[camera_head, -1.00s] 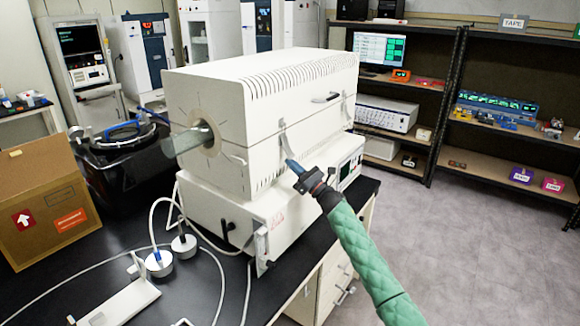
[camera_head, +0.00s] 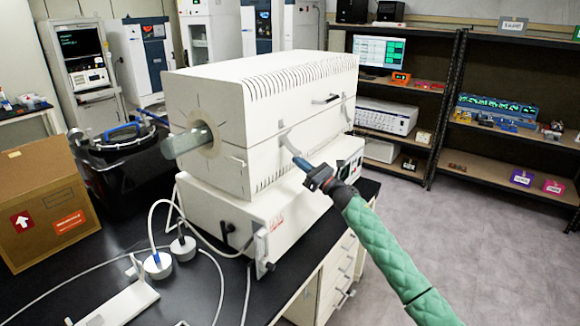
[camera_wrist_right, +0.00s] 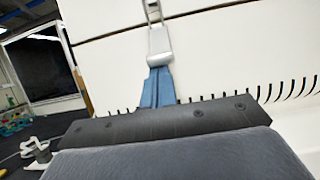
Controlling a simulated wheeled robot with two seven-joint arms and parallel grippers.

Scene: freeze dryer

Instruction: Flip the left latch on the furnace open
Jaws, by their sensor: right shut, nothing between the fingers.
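The white box-shaped furnace (camera_head: 262,105) stands on a black bench, with a glass tube (camera_head: 188,142) sticking out of its left end. The left latch (camera_head: 285,137) is on the furnace's front face at the seam. In the right wrist view the latch (camera_wrist_right: 159,42) is a metal strap with its lower end at my fingertips. My right gripper (camera_head: 298,160) is shut, with its blue fingers at the latch's lower end; its fingers also show in the right wrist view (camera_wrist_right: 157,85). Whether they touch the latch is unclear. My left gripper is out of view.
The right latch (camera_head: 347,97) and a handle (camera_head: 326,99) are further along the furnace front. A cardboard box (camera_head: 42,205) and a black container (camera_head: 125,165) stand at the left. The floor at right is clear up to the shelves (camera_head: 490,147).

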